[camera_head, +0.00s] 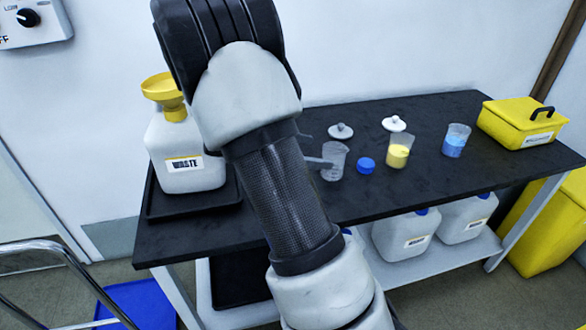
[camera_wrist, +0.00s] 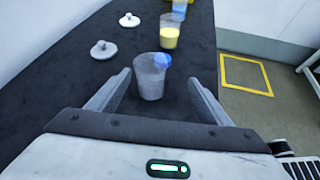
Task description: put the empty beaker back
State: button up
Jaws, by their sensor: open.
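The empty beaker (camera_head: 334,161) stands upright on the black bench top (camera_head: 290,118), with clear grey walls. In the wrist view the beaker (camera_wrist: 150,78) lies between and slightly beyond the fingers of my gripper (camera_wrist: 155,92), which are open and spread to either side of it. No contact shows. In the head view only a finger tip of my gripper (camera_head: 318,162) shows beside the beaker; my arm hides the rest. A blue cap (camera_head: 366,165) lies just right of the beaker, and in the wrist view it appears behind the rim.
A yellow-filled beaker (camera_head: 397,153) and a blue-filled beaker (camera_head: 455,141) stand to the right. Two white lids (camera_head: 341,131) (camera_head: 394,123) lie behind. A waste jug (camera_head: 186,150) with a yellow funnel stands left on a black tray (camera_head: 195,207). A yellow box (camera_head: 521,122) occupies the right end.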

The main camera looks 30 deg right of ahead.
jog(key=s+a+r+m+t+y, duration=0.2)
jog(key=s+a+r+m+y, duration=0.2)
jog(key=s+a, duration=0.3)
jog(key=s+a+r+m+t+y, duration=0.1)
jog(key=s+a+r+m+y, duration=0.3)
jog(key=s+a+m, duration=0.3)
jog(key=s+a+r+m+t+y, duration=0.2)
jog(key=s+a+r+m+y, duration=0.2)
jog(key=s+a, duration=0.3)
jog(key=shift+s+a+r+m+t+y, duration=0.3)
jog(key=shift+s+a+r+m, duration=0.1)
jog(key=shift+a+m, duration=0.5)
